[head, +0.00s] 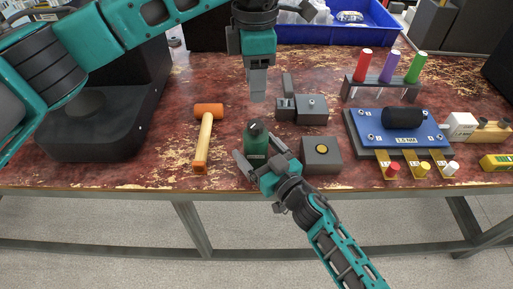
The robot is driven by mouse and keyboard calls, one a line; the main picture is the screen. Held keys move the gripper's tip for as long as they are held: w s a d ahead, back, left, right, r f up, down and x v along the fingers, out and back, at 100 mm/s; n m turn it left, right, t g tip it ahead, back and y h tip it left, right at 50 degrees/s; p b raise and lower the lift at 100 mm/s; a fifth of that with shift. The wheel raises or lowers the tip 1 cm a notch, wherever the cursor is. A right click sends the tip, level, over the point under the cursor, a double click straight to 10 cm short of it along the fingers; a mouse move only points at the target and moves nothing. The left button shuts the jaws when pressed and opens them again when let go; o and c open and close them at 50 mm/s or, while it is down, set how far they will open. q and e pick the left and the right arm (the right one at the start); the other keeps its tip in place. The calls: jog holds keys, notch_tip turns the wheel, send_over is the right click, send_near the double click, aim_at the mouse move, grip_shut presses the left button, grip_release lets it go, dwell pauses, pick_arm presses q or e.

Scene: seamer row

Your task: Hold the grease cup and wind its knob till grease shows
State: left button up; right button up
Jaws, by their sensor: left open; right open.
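The grease cup (256,147) looks to be the dark green cylinder with a black knob (255,128) on top, standing upright near the table's front edge. A small pale mark shows on the knob. My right gripper (262,155) is open, with one finger on each side of the green cylinder's lower body. I cannot tell whether the fingers touch it. My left gripper (258,97) is open and empty, pointing down, above and behind the knob in the picture. No grease can be made out.
An orange mallet (204,135) lies to the left. A blue plate fixture (385,140) and a rack of coloured handles (375,90) are farther right. A blue bin (375,32) is behind.

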jog(key=shift+w+a, duration=0.2)
jog(key=shift+w, duration=0.05)
jog(key=shift+c, duration=0.3)
jog(key=c, duration=1.1)
